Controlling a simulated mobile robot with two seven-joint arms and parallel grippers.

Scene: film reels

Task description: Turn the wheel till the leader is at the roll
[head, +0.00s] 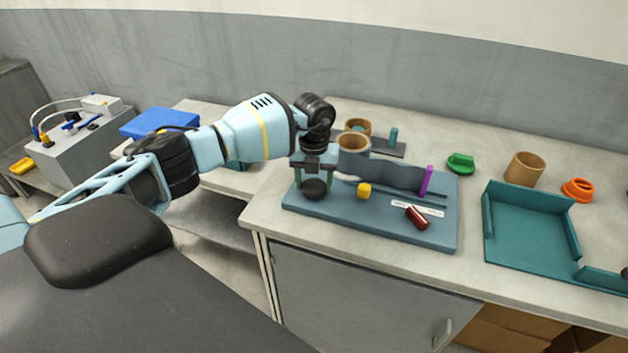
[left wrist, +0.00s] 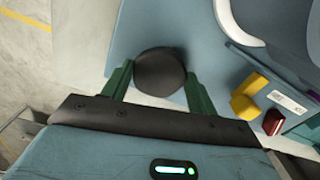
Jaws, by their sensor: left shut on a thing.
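My left gripper (head: 314,178) has its green fingers shut on a round black knob (head: 314,190), which looks like the wheel, at the left end of a blue base plate (head: 375,226). In the left wrist view, the knob (left wrist: 160,72) sits between both fingers. A grey band (head: 395,177) runs along the plate from a tan spool (head: 353,160) to an upright purple piece (head: 427,181), perhaps the leader. My right gripper is not in view.
A teal tray (head: 530,240), a tan cup (head: 525,169), an orange ring (head: 578,190) and a green piece (head: 461,163) are right of the plate. Another tan spool (head: 357,126) is behind. The bench's front edge lies close to the plate.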

